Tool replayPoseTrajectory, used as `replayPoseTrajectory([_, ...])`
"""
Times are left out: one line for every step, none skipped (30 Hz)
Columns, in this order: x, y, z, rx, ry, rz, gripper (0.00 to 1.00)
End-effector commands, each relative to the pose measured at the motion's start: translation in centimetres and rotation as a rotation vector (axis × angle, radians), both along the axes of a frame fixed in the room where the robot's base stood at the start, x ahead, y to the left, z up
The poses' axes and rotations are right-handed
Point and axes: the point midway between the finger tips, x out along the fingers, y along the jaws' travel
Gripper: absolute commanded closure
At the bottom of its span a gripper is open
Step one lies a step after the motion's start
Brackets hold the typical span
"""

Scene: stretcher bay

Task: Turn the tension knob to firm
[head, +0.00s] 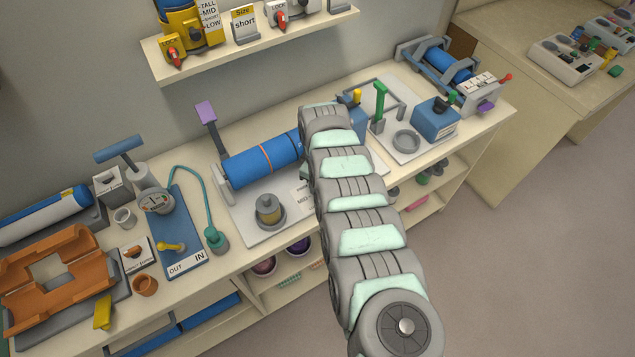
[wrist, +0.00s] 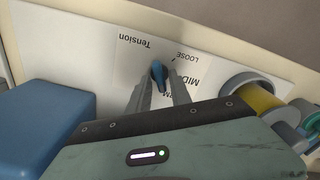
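In the wrist view, a white panel (wrist: 110,65) carries upside-down printing: "Tension", "LOOSE", "MID" and a third word mostly hidden by a finger. The blue tension knob (wrist: 157,70) stands on it, a narrow bar near the middle. My gripper (wrist: 160,82) is at the knob, one finger on each side. The fingers look apart, with small gaps beside the knob; contact is not clear. Which mark the knob points to is hard to tell. In the head view my arm hides the gripper and knob.
In the head view, a blue roller (head: 262,160) lies left of my arm; a blue box (head: 436,120) and green-handled lever (head: 380,100) stand right.

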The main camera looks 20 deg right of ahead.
Motion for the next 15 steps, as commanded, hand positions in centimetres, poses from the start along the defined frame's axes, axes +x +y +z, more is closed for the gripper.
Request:
replayPoseTrajectory([0.0,0.0,0.0,0.000,0.000,0.000,0.70])
replayPoseTrajectory([0.0,0.0,0.0,0.000,0.000,0.000,0.68])
replayPoseTrajectory([0.0,0.0,0.0,0.000,0.000,0.001,0.66])
replayPoseTrajectory([0.0,0.0,0.0,0.000,0.000,0.001,0.66])
replayPoseTrajectory([0.0,0.0,0.0,0.000,0.000,0.001,0.66])
replayPoseTrajectory([0.0,0.0,0.0,0.000,0.000,0.001,0.66])
replayPoseTrajectory([0.0,0.0,0.0,0.000,0.000,0.001,0.66])
replayPoseTrajectory([0.0,0.0,0.0,0.000,0.000,0.001,0.66])
replayPoseTrajectory([0.0,0.0,0.0,0.000,0.000,0.001,0.66])
replayPoseTrajectory([0.0,0.0,0.1,0.000,0.000,0.001,0.66])
replayPoseTrajectory([0.0,0.0,0.2,0.000,0.000,0.001,0.66])
replayPoseTrajectory([0.0,0.0,0.4,0.000,0.000,0.001,0.66])
replayPoseTrajectory([0.0,-0.1,0.6,0.000,0.000,0.000,0.66])
replayPoseTrajectory([0.0,-0.1,0.8,0.001,0.001,0.000,0.66])
replayPoseTrajectory([0.0,-0.1,1.2,0.001,0.001,0.000,0.66])
